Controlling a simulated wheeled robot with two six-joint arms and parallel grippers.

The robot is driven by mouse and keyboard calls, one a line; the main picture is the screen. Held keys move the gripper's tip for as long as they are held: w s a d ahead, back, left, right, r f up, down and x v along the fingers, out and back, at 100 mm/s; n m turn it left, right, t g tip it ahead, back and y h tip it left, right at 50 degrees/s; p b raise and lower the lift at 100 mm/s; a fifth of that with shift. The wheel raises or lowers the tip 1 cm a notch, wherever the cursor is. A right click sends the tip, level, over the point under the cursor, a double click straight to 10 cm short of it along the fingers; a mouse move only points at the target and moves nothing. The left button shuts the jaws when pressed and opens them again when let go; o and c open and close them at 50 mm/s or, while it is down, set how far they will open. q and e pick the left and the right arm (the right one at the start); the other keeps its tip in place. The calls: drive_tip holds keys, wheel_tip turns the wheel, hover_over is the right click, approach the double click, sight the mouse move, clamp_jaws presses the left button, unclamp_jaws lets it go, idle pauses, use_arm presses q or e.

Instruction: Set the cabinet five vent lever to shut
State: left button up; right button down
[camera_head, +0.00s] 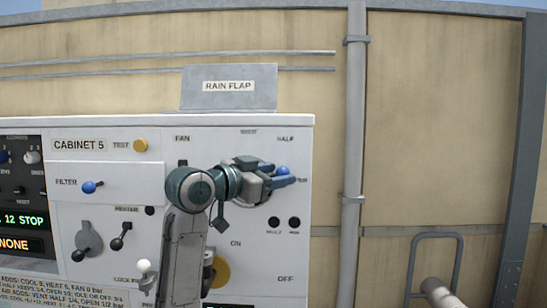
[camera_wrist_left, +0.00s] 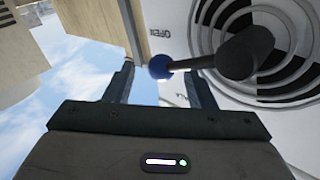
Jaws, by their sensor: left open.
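The cabinet five panel (camera_head: 105,146) carries the label CABINET 5. The vent lever's blue ball (camera_head: 282,170) shows at the right of the panel, below a small label that appears to read HALF. My left gripper (camera_head: 286,181) is at the ball, and its wrist hides most of the vent dial and the lever arm. In the left wrist view the dark lever arm (camera_wrist_left: 207,62) runs from a round hub to the blue ball, over a black-and-white vent disc (camera_wrist_left: 268,72). The open fingers stand on either side of the ball; contact cannot be told. A label nearby seems to read OPEN.
A RAIN FLAP plate (camera_head: 229,99) stands on top of the cabinet. A blue filter knob (camera_head: 89,187), a yellow test button (camera_head: 140,145) and a white-balled lever (camera_head: 143,266) are to the left. A vertical pipe (camera_head: 354,150) runs right of the cabinet.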

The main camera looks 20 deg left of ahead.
use_arm(q)
drive_tip(key=shift+w+d+r, duration=0.1)
drive_tip(key=shift+w+d, duration=0.1)
drive_tip(key=shift+w, duration=0.3)
use_arm(e)
drive_tip(key=shift+w+r, duration=0.3)
drive_tip(key=shift+r, duration=0.1)
